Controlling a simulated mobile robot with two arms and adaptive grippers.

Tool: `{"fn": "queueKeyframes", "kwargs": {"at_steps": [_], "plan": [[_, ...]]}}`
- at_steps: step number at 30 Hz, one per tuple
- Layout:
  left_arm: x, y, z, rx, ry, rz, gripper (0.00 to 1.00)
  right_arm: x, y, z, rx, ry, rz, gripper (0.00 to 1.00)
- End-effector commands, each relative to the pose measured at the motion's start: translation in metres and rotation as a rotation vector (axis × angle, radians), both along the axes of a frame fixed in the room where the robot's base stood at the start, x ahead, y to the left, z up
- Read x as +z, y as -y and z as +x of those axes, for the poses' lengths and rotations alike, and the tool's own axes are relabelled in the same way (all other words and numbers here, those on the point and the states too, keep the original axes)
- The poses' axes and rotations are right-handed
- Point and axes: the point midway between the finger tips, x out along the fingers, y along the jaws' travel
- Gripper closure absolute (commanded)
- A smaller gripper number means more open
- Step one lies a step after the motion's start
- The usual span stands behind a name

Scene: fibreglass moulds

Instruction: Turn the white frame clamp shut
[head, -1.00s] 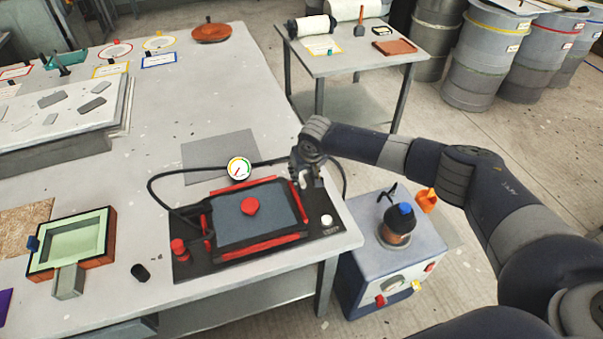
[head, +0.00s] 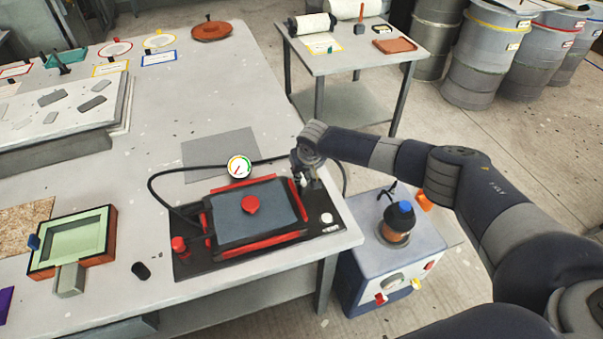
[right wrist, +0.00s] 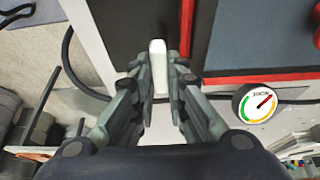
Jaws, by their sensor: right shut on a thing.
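The white clamp (right wrist: 157,52) shows in the right wrist view as a pale upright bar between my right fingers, beside the red-edged frame. In the head view it is mostly hidden by my right gripper (head: 308,182), which is at the back right corner of the dark frame (head: 240,226). My right gripper also shows in the right wrist view (right wrist: 159,78), with its fingers closed on the clamp's near end. The frame has red bars and a red knob (head: 250,204) on top. My left gripper is not in view.
A dial gauge (head: 239,166) and a black hose (head: 152,190) lie behind the frame. A white button (head: 326,218) is on the black base. A blue-grey pump unit (head: 385,262) stands right of the table. A green mould (head: 75,242) sits at the left.

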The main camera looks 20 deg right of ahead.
Motion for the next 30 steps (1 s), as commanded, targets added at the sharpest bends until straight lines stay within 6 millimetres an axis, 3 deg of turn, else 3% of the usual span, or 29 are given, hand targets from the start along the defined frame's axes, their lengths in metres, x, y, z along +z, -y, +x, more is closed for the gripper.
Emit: {"fn": "queueKeyframes", "kwargs": {"at_steps": [11, 20, 30], "plan": [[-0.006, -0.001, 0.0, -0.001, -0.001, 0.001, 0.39, -0.003, 0.001, -0.001, 0.085, -0.002, 0.002, 1.0], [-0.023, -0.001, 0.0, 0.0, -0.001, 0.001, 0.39, -0.004, 0.001, 0.0, 0.322, -0.001, 0.003, 1.0], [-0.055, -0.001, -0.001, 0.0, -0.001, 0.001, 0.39, -0.006, 0.0, 0.0, 0.646, 0.0, 0.004, 1.0]]}}
